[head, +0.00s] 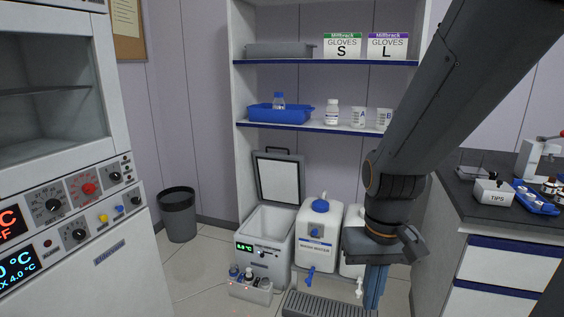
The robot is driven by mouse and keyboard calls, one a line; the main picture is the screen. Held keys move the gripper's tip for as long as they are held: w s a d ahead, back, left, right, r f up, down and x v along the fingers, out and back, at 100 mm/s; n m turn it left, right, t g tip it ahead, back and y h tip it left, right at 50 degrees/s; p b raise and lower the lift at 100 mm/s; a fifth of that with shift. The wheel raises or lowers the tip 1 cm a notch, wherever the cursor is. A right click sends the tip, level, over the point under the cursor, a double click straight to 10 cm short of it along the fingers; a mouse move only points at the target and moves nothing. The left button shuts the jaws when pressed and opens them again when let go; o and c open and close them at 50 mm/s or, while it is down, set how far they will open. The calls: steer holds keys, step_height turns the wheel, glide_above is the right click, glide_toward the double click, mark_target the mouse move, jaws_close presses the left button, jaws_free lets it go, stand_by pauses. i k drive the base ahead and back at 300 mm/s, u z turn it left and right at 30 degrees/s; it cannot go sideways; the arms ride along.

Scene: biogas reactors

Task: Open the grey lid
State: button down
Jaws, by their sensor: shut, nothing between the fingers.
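The grey lid (278,181) stands upright at the back of a white cool box (265,247) on the floor, raised clear of the box's top opening. The lid has a grey frame and a pale inner panel. The box front has a green display reading. My gripper (374,292) points down to the right of the box, in front of the white water containers. It is shut and empty, apart from the lid. Its fingertips are near the bottom of the picture.
A white container with a blue cap (320,235) stands right beside the box. Small bottles (250,283) sit in a rack before it. A dark bin (178,214) is at the left. Shelves (325,125) rise behind. A counter (510,210) stands at the right.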

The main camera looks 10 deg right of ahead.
mark_target(280, 177)
steer(key=u, duration=0.7)
steer(key=i, duration=1.95)
steer(key=z, duration=0.95)
steer(key=i, duration=0.45)
steer(key=z, duration=0.4)
